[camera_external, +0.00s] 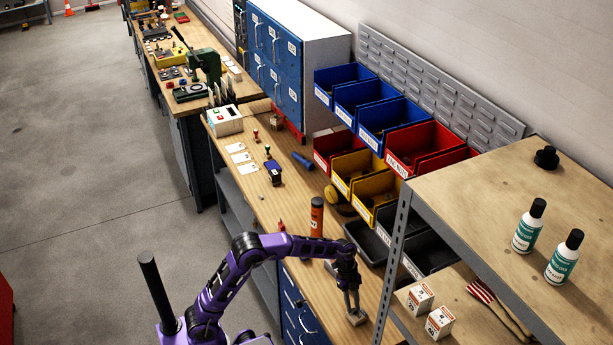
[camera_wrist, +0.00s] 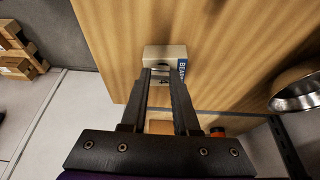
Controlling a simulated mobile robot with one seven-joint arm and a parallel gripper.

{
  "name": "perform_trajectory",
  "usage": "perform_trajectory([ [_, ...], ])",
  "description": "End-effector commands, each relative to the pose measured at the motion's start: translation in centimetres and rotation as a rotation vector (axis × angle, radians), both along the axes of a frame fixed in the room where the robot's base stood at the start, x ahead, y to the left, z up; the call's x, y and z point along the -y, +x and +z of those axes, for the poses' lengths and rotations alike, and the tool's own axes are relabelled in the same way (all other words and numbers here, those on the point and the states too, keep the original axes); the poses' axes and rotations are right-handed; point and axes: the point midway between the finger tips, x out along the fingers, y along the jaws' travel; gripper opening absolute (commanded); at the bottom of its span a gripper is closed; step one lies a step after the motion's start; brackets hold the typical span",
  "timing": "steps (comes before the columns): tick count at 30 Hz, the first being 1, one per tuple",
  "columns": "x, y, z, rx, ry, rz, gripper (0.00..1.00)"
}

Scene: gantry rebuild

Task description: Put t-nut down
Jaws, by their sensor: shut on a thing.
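My gripper (camera_external: 352,303) points down over the wooden bench top, near its front right end. It is shut on a small grey piece, the t-nut (camera_wrist: 160,69), which barely shows between the fingertips (camera_wrist: 160,76) in the wrist view. The t-nut cannot be made out in the external view. A small pale box (camera_external: 357,318) with a blue and white label stands on the bench just beneath the fingertips. This box (camera_wrist: 164,52) also shows right by the fingertips in the wrist view; I cannot tell whether they touch.
An orange cylinder (camera_external: 317,217) stands on the bench, left of my gripper. Black bins (camera_external: 367,240) and coloured bins (camera_external: 376,190) line the back. A shelf unit (camera_external: 480,215) with bottles and small boxes rises at the right.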

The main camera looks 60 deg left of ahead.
Motion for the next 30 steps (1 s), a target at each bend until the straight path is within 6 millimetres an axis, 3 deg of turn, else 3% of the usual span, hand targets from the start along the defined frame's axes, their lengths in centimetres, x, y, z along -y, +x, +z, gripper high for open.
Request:
perform_trajectory([
  [11,0.0,0.0,-0.6,0.002,-0.001,0.000,0.00],
  [12,0.0,0.0,-0.4,0.002,-0.001,0.000,0.34],
  [16,0.0,0.0,-0.4,0.002,-0.001,0.000,0.58],
  [25,0.0,0.0,-0.3,0.002,0.000,0.000,0.59],
  [30,-0.4,0.1,1.1,0.004,-0.001,0.001,0.59],
])
